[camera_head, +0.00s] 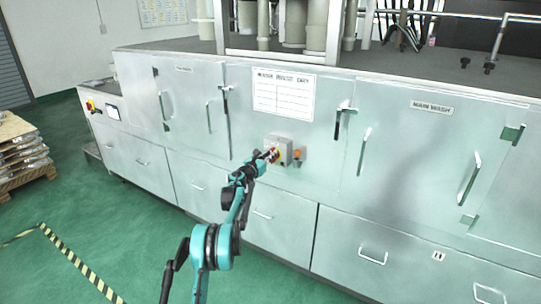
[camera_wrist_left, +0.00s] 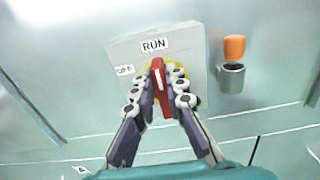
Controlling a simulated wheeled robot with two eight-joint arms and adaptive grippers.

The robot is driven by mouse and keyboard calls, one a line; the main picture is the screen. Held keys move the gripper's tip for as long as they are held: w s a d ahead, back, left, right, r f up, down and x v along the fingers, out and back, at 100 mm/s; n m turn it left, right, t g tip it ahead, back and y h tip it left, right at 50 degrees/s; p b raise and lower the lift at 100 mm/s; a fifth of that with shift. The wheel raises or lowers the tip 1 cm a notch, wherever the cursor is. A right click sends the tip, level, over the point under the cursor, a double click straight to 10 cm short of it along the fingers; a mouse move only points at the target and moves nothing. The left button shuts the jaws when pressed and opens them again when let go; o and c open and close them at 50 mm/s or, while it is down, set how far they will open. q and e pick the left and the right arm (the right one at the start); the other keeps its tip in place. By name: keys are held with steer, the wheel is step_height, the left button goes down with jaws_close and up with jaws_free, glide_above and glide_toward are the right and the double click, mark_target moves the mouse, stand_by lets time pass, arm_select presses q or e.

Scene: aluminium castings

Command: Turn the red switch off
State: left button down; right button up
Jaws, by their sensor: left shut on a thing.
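The red switch (camera_wrist_left: 158,80) is a red handle on a yellow round plate, mounted on a grey box (camera_wrist_left: 194,42) marked RUN at the top and OFF at the upper left. In the left wrist view the handle stands nearly upright, its upper end toward RUN. My left gripper (camera_wrist_left: 160,88) is shut on the handle, with a finger on each side, hiding much of the yellow plate. In the head view the left gripper (camera_head: 271,155) reaches the box (camera_head: 286,149) on the cabinet front. My right gripper is not in view.
An orange-topped fitting (camera_wrist_left: 234,50) sits right of the box. The metal cabinet (camera_head: 230,185) has several protruding door handles, with a paper chart (camera_head: 283,94) above the switch. A pallet of castings (camera_head: 22,160) stands at the left. Green floor lies open in front.

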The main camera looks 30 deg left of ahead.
arm_select(q)
steer(key=shift+n, duration=0.3)
steer(key=shift+a+f+n+p, duration=0.2)
steer(key=shift+a+f+n, duration=0.15)
steer(key=shift+n, duration=2.5)
steer(key=shift+a+f+n+p, duration=0.25)
steer(key=shift+a+f+n, duration=0.1)
steer(key=shift+n, duration=2.55)
steer(key=shift+a+f+n+p, duration=0.2)
steer(key=shift+a+f+n, duration=0.15)
steer(key=shift+n, duration=2.5)
steer(key=c, duration=1.6)
jaws_free()
steer(key=shift+o, duration=0.2)
steer(key=shift+s, duration=0.1)
